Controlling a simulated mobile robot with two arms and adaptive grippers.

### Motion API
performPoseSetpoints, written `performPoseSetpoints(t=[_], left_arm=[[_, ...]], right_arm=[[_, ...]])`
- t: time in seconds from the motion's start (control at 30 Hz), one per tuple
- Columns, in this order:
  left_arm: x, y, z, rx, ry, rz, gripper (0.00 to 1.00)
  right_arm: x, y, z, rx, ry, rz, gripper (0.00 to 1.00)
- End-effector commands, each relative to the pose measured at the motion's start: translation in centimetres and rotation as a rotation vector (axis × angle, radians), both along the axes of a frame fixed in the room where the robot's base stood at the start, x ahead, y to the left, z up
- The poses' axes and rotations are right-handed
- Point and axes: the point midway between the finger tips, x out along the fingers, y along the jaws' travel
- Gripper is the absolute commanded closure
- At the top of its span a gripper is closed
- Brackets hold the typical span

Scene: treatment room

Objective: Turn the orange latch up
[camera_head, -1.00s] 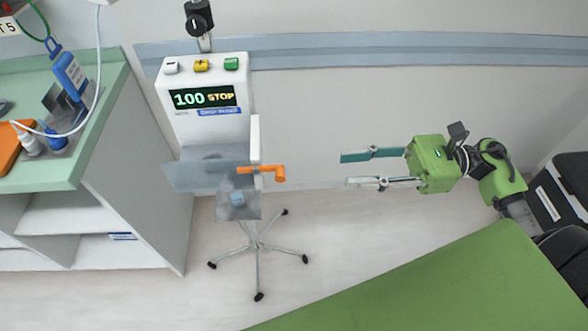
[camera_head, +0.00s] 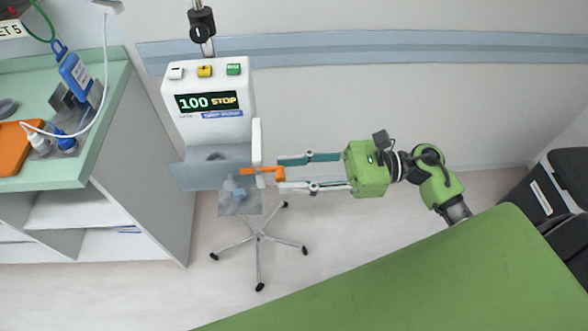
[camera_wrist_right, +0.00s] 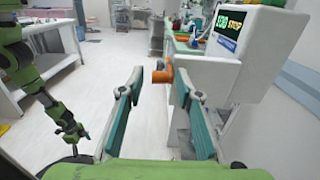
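The orange latch (camera_head: 266,172) sits on the right side of the white drip pump (camera_head: 208,105), and its bar lies roughly level. In the right wrist view the latch (camera_wrist_right: 162,75) shows between and beyond the fingertips, nearer the right finger. My right gripper (camera_head: 280,173) is open, with its two fingers apart and their tips at the latch's right end. I cannot tell whether a finger touches it. The right gripper (camera_wrist_right: 157,88) looks empty between its fingers. My left gripper is not seen in the head view. In the right wrist view a green arm (camera_wrist_right: 50,100) shows at the left.
The pump stands on a wheeled stand (camera_head: 259,238). A green-topped counter (camera_head: 105,125) with bottles is at the left. A green padded table (camera_head: 430,280) fills the lower right. A dark bin (camera_head: 550,200) stands at the far right. The wall is behind.

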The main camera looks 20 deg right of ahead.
Motion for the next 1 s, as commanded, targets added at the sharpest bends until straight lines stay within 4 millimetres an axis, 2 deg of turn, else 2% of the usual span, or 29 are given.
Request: performPoseSetpoints(t=[0.03,0.1,0.13,0.37,0.57,0.77,1.0], left_arm=[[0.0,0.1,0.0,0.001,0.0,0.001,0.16],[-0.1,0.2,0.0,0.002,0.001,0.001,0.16],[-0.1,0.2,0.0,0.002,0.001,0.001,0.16],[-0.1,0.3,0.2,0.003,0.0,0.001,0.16],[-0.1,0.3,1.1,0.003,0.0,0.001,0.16],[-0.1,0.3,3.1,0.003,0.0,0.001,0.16],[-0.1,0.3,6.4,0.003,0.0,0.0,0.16]], right_arm=[[0.0,0.0,0.0,0.0,0.0,0.0,0.78],[0.0,0.0,0.0,0.0,0.001,0.0,0.97],[-0.1,0.0,0.0,0.0,0.001,0.001,1.0],[-0.2,0.1,0.0,-0.007,0.004,0.006,1.0],[-0.3,0.1,0.6,-0.061,0.019,0.01,1.0],[-0.4,0.3,1.7,-0.185,0.053,0.014,1.0],[-0.2,0.7,3.3,-0.4,0.111,0.015,1.0]])
